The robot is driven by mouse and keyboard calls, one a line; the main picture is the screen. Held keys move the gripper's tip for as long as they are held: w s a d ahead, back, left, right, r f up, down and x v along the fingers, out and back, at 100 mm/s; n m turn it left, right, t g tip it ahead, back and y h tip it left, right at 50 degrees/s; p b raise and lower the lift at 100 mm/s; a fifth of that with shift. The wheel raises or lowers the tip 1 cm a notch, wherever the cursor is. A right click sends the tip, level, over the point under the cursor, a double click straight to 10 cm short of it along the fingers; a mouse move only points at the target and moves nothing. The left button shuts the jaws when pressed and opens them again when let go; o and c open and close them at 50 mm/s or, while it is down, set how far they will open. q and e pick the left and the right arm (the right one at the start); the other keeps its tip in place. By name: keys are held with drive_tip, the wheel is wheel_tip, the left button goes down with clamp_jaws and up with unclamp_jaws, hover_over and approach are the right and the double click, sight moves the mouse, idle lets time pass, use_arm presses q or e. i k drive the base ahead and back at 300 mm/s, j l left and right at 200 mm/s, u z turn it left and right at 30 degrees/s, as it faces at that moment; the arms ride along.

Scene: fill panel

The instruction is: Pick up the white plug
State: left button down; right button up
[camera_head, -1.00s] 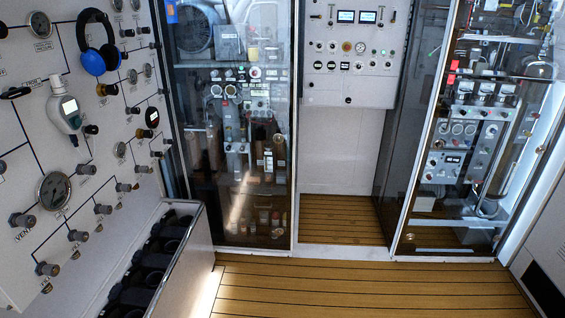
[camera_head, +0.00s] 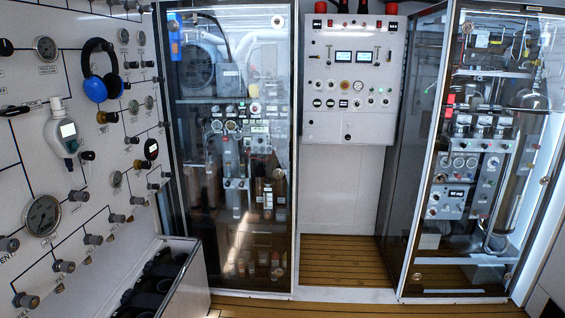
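I cannot make out a white plug for certain in the head view. A white bottle-shaped device (camera_head: 61,134) with a small display hangs on the left wall panel (camera_head: 25,180), among dark knobs, gauges and valve fittings. A large round gauge (camera_head: 42,215) is below it. Neither of my grippers is in view.
Blue and black headphones (camera_head: 96,88) hang on the left panel. A dark-slotted bin (camera_head: 200,285) stands below it. Glass-fronted cabinets stand at centre (camera_head: 230,215) and right (camera_head: 445,250), with a control panel (camera_head: 350,115) between them. Wooden floor (camera_head: 345,265) shows clear.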

sight(56, 101)
drive_tip(key=z, duration=2.9)
drive_tip(key=u, duration=4.05)
drive_tip(key=i+l, duration=0.25)
drive_tip(key=l+u, duration=0.05)
drive_tip(key=l, duration=0.05)
